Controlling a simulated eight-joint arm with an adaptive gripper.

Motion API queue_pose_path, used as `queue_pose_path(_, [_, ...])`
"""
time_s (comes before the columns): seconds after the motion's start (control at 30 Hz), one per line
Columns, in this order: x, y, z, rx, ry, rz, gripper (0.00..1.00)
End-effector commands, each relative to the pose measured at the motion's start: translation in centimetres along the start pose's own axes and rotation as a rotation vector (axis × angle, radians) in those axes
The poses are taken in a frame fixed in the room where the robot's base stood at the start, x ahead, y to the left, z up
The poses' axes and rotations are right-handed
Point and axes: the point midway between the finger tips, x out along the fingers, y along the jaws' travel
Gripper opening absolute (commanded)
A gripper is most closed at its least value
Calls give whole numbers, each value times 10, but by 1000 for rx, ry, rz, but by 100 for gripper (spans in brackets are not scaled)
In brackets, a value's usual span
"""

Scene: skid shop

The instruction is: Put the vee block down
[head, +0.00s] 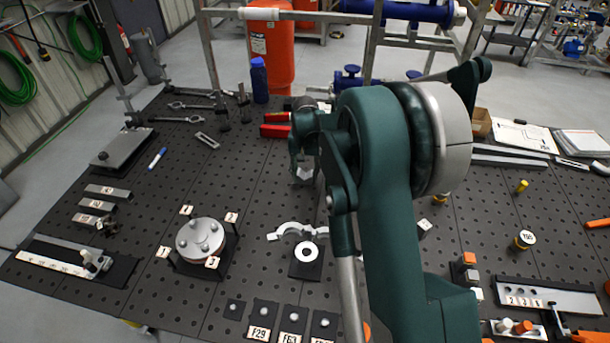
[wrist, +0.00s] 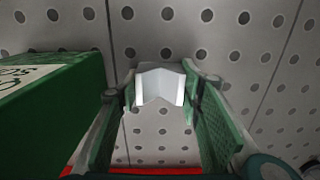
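The vee block (wrist: 158,86) is a small pale grey block with a V-shaped face. In the wrist view it sits between the fingertips of my gripper (wrist: 159,84), which appear to press on its left and right sides. In the head view my gripper (head: 303,152) points down over the dark perforated table (head: 255,190), partly hidden by my arm. The pale vee block (head: 304,174) shows just below it. I cannot tell whether its underside touches the table.
Red-handled pieces (head: 275,130) lie just behind my gripper. A curved silver clamp (head: 298,230) and a white ring on a black plate (head: 308,251) are in front. A round flanged part (head: 201,238) stands front left. The table left of my gripper has bare room.

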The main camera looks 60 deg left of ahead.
Motion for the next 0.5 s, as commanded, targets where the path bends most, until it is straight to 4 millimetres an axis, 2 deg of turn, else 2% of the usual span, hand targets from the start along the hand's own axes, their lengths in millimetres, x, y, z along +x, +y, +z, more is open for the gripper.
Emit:
queue_pose_path(0.03, [0, 0, 0, 0, 0, 0, 43])
queue_pose_path(0.1, [0, 0, 0, 0, 0, 0, 51])
queue_pose_path(0.5, [-2, 0, 0, 0, 0, 0, 51])
